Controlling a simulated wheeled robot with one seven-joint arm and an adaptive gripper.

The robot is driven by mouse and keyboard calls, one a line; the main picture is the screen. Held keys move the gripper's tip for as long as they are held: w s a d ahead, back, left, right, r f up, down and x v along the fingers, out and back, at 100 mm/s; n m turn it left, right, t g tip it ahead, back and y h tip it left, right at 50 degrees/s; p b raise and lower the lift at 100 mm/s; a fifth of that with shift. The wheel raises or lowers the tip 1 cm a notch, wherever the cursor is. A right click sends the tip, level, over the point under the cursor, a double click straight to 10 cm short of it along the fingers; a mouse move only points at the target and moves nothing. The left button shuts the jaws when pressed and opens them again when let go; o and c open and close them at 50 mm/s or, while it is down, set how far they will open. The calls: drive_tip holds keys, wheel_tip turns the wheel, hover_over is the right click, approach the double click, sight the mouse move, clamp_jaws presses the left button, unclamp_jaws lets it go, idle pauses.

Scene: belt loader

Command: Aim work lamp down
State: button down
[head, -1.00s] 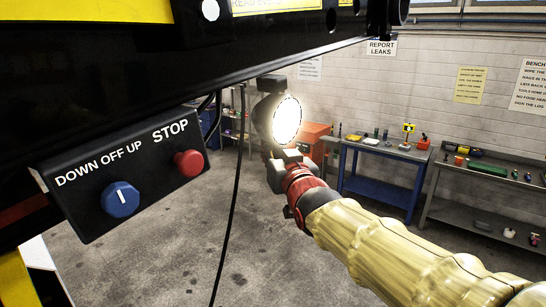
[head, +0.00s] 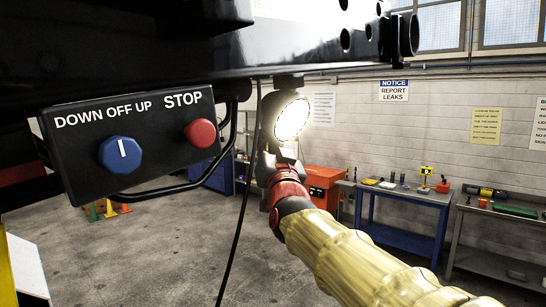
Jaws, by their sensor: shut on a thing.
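The work lamp (head: 291,118) hangs under the black beam, lit, with its round bright face turned toward the right and toward me. Its dark housing and mount show behind and above the face. My gripper (head: 275,160) is at the lamp's lower edge, at the end of my red and yellow-sleeved arm. It is shut on the lamp's lower part; the exact contact of the fingers is small and partly hidden by the red wrist.
A control box with a blue knob (head: 120,154) and a red stop button (head: 200,133) hangs at the left. A black cable (head: 240,210) hangs left of my arm. The black beam (head: 290,50) runs overhead. A blue workbench (head: 402,215) and red cabinet (head: 322,188) stand behind.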

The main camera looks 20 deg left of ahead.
drive_tip(key=shift+w+a+r+m+t+b, duration=0.2)
drive_tip(key=shift+a+r+m+t+b, duration=0.2)
drive_tip(key=shift+a+m+b, duration=0.15)
drive_tip(key=shift+r, duration=0.1)
drive_tip(key=c, duration=1.8)
unclamp_jaws()
drive_tip(key=shift+o, duration=0.2)
drive_tip(key=shift+d, duration=0.1)
drive_tip(key=v, duration=1.2)
drive_tip(key=shift+w, duration=0.1)
